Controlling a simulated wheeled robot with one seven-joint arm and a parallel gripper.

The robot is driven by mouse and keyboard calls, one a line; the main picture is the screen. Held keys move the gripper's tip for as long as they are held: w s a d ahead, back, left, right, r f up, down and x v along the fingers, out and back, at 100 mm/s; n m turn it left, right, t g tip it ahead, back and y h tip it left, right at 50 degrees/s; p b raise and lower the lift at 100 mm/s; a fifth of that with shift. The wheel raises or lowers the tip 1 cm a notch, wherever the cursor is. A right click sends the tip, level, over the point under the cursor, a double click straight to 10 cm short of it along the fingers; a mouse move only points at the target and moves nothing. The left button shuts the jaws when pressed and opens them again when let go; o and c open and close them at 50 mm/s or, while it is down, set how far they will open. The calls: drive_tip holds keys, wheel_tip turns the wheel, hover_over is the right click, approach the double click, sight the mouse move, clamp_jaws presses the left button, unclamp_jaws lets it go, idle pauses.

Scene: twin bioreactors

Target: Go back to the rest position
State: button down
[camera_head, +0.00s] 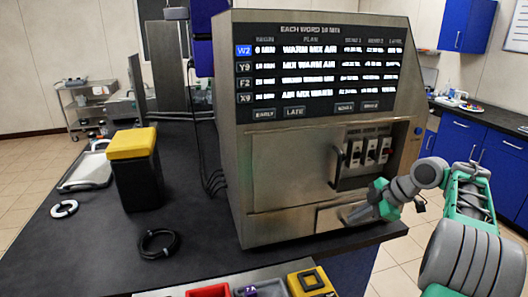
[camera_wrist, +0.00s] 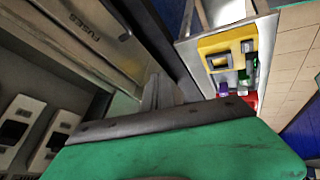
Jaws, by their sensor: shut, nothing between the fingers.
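My gripper (camera_head: 348,216) is at the lower front of the large metal machine (camera_head: 290,165), close in front of its small lower drawer panel (camera_head: 330,215). The fingers (camera_wrist: 163,92) are together and hold nothing. In the wrist view a panel marked FUSES (camera_wrist: 85,35) and white switch modules (camera_wrist: 38,130) are close to the gripper on the left. I cannot tell whether the fingers touch the machine. My arm reaches in from the right.
The machine's screen (camera_head: 315,70) shows rows of text. A black box with a yellow lid (camera_head: 133,165), a black ring (camera_head: 158,243) and a white ring (camera_head: 64,209) are on the dark bench (camera_head: 95,260). A tray with colored blocks (camera_wrist: 262,15) is at the front. Floor is free at right.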

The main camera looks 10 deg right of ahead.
drive_tip(key=s+d+f+m+g+h, duration=0.1)
drive_tip(key=s+d+f+m, duration=0.15)
drive_tip(key=f+m, duration=0.5)
drive_tip(key=s+d+f+m+g+h, duration=0.1)
drive_tip(key=s+d+f+m, duration=0.15)
drive_tip(key=f+m, duration=0.45)
drive_tip(key=s+a+f+m+g+h, duration=0.1)
drive_tip(key=s+a+m, duration=0.15)
drive_tip(key=s, duration=0.25)
drive_tip(key=s+a+f+m+g, duration=0.1)
drive_tip(key=s+a+m, duration=0.1)
drive_tip(key=s+m, duration=0.25)
drive_tip(key=s+a+r+g+h, duration=0.1)
drive_tip(key=s+a+r+h, duration=0.2)
drive_tip(key=s+a, duration=0.75)
drive_tip(key=w+a+r+n+t, duration=0.3)
drive_tip(key=a+r+n, duration=0.2)
drive_tip(key=a, duration=0.6)
wheel_tip(320, 180, up, 2)
drive_tip(key=shift+w+a+r+y, duration=0.1)
drive_tip(key=shift+w+a+y, duration=0.1)
drive_tip(key=shift+y, duration=0.1)
drive_tip(key=shift+n, duration=0.25)
